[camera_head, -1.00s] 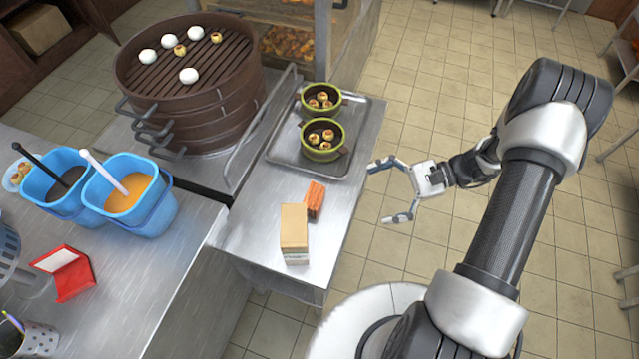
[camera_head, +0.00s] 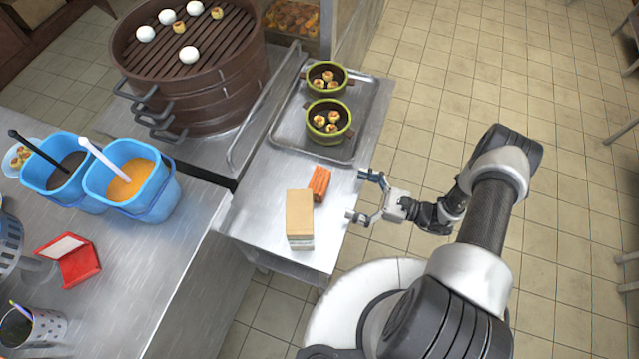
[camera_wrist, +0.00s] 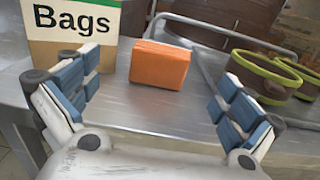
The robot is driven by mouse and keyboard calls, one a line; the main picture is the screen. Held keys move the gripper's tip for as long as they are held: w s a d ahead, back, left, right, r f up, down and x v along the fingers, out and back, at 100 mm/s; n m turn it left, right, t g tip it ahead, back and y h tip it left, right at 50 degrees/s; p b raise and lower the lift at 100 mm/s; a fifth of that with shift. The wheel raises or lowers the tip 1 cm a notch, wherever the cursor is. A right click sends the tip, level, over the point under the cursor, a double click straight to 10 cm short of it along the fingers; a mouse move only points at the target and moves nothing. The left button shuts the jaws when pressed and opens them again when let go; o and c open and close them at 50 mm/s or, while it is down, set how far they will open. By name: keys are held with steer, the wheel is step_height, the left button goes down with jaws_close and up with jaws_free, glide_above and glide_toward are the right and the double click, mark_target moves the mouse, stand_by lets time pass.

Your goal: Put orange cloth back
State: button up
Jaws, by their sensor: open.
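The orange cloth (camera_head: 319,183) is a small folded block lying on the steel side table, touching or very close to a tan box. In the wrist view the cloth (camera_wrist: 160,64) sits ahead, between my spread fingers and beyond their tips. My gripper (camera_head: 361,197) is open and empty at the table's right edge, to the right of the cloth. Its two blue-padded fingers also show in the wrist view (camera_wrist: 158,100). The tan box (camera_head: 299,217), marked "Bags" in the wrist view (camera_wrist: 75,28), stands just left of the cloth.
A metal tray (camera_head: 284,136) with two green-rimmed bowls (camera_head: 328,118) lies behind the cloth. A brown steamer (camera_head: 190,70) with buns stands at the back left. Blue tubs (camera_head: 150,205) and a red case (camera_head: 72,262) are on the left counter.

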mark_target(325, 182)
steer(key=x, duration=0.3)
steer(key=b+x, duration=0.1)
steer(key=x, duration=0.5)
steer(key=shift+w, duration=0.35)
steer(key=c, duration=1.2)
steer(key=shift+r, duration=0.4)
step_height(325, 182, up, 19)
steer(key=p, duration=0.6)
steer(key=w+d+r+m+t+h, duration=0.1)
steer(key=w+d+r+t, duration=0.1)
steer(key=d+r, duration=0.2)
steer(key=w+d+r+m+t+h, duration=0.1)
steer(key=w+d+r+m+t, duration=0.1)
steer(key=d+r, duration=0.3)
steer(key=d, duration=0.3)
steer(key=shift+d+r+t, duration=0.3)
steer(key=shift+d+t, duration=0.05)
steer(key=shift+t, duration=0.05)
